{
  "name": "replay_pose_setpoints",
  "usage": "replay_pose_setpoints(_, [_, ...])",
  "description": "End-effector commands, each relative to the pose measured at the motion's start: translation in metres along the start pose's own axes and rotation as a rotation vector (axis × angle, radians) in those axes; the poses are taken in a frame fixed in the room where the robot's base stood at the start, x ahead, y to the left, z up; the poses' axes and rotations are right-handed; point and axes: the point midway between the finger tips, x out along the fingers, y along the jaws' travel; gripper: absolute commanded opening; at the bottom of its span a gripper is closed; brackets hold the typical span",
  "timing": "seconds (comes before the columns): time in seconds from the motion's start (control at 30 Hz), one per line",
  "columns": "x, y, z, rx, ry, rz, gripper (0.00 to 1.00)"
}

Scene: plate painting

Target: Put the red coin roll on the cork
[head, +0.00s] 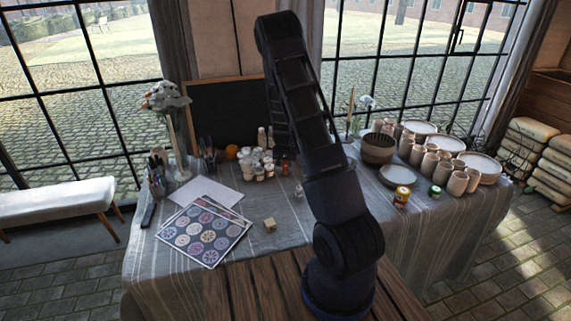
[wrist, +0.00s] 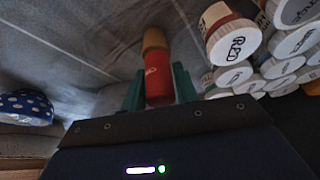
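The red coin roll (wrist: 158,80) is between the two green fingers of my gripper (wrist: 159,90) in the wrist view. The fingers appear to touch it on both sides, so my gripper looks shut on it. The tan-brown cork (wrist: 155,40) shows just past the roll's far end, in line with it. The roll covers part of the cork, and I cannot tell whether the two touch. In the head view my arm hides most of this spot, near the paint jars.
White-lidded paint jars (wrist: 232,42) crowd close to the right of my gripper; they also show in the head view (head: 258,166). A blue dotted item (wrist: 25,107) lies to the left. A pale block (head: 269,224) and a painted-circle sheet (head: 203,232) lie on the cloth-covered table (head: 290,212).

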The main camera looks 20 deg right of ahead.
Motion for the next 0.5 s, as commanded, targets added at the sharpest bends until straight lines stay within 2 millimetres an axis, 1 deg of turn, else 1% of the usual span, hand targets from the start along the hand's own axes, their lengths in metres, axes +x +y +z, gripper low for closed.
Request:
replay_pose_setpoints(0.03, [-0.0004, -0.0002, -0.0002, 0.000, 0.000, 0.000, 0.41])
replay_pose_setpoints(0.07, [-0.0004, -0.0002, -0.0002, 0.000, 0.000, 0.000, 0.47])
replay_pose_setpoints(0.37, [-0.0012, -0.0003, -0.0005, 0.000, 0.000, 0.000, 0.47])
replay_pose_setpoints(0.5, [-0.0097, -0.0012, -0.0014, -0.001, 0.001, -0.002, 0.47])
